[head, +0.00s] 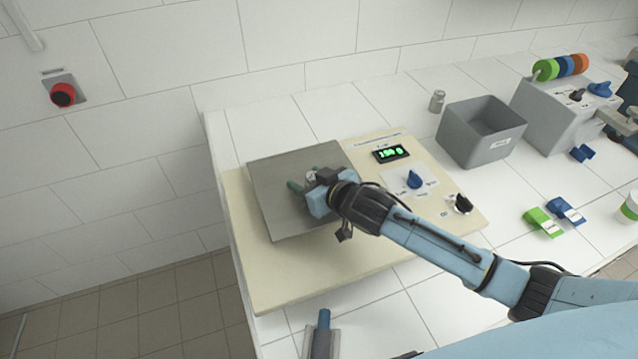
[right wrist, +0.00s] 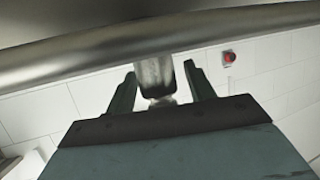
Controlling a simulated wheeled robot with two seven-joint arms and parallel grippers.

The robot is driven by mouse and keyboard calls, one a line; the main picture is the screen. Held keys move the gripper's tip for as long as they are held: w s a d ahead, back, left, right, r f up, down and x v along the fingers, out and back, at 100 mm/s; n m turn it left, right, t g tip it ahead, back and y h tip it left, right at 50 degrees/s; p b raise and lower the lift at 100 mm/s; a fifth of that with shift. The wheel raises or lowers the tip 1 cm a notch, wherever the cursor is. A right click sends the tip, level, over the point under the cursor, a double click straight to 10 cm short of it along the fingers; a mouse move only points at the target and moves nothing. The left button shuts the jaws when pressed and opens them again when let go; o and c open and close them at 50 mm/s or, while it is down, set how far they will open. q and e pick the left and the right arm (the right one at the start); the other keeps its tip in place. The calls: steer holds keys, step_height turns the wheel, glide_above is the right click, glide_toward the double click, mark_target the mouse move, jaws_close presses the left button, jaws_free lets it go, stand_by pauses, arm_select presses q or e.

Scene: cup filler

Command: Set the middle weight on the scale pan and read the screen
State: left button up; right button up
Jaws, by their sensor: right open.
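The scale's square grey metal pan (head: 268,200) lies on a cream-coloured base. A small metal weight (head: 311,175) stands on the pan, mostly hidden by my right gripper (head: 303,181). In the right wrist view the weight (right wrist: 154,75) sits between the two dark green fingers (right wrist: 160,92), with a gap on each side, and touches the pan, which fills the top of that view (right wrist: 80,50). The right gripper is open around it. The screen (head: 391,153) is lit with green digits that look like 100, too small to be sure. Another metal weight (head: 437,101) stands on the counter.
A blue knob (head: 415,180) and a black knob (head: 463,204) are on the base. A grey bin (head: 483,135) stands to the right, with green and blue clips (head: 542,221) in front. A blue-and-grey object (head: 321,335) is at the near edge. A red button (head: 63,95) is on the wall.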

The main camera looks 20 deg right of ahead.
steer(key=v, duration=1.2)
